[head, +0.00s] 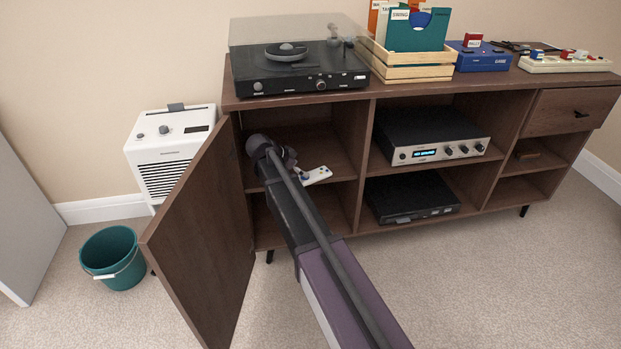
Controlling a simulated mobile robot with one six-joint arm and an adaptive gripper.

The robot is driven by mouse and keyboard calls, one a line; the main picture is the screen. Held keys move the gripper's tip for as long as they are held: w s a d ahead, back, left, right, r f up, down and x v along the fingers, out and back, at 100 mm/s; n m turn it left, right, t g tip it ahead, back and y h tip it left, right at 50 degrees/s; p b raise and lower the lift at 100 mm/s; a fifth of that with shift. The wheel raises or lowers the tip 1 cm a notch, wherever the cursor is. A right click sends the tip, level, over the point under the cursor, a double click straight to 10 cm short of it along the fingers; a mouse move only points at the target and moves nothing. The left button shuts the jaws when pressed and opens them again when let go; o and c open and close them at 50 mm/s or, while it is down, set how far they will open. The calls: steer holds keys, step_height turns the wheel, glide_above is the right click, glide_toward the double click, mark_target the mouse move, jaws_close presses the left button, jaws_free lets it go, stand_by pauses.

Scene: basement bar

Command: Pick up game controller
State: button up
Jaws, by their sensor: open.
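A small white game controller (318,175) with dark and coloured marks lies on the shelf of the upper left compartment of the brown cabinet (364,160). My arm reaches into that compartment from the front. My gripper (298,172) is just left of the controller, small and partly hidden by my own wrist and arm. It is open, and nothing shows between its fingers. The arm may cover part of the controller's left end. Whether the fingers touch the controller cannot be told.
The cabinet's left door (200,235) stands open, close to my arm's left. A black receiver (425,135) and a black player (410,197) fill the middle compartments. A turntable (300,75) and wooden crate (415,72) stand on top. A teal bucket (115,257) is at left.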

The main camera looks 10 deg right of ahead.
mark_target(312, 175)
steer(key=b+x, duration=0.2)
steer(key=x, duration=0.1)
steer(key=shift+s+d+f+b, duration=0.15)
steer(key=shift+d+f+b, duration=0.1)
steer(key=shift+f+b, duration=0.1)
steer(key=shift+d+f+b, duration=0.45)
steer(key=shift+d+b, duration=0.05)
steer(key=shift+d, duration=0.1)
steer(key=c, duration=1)
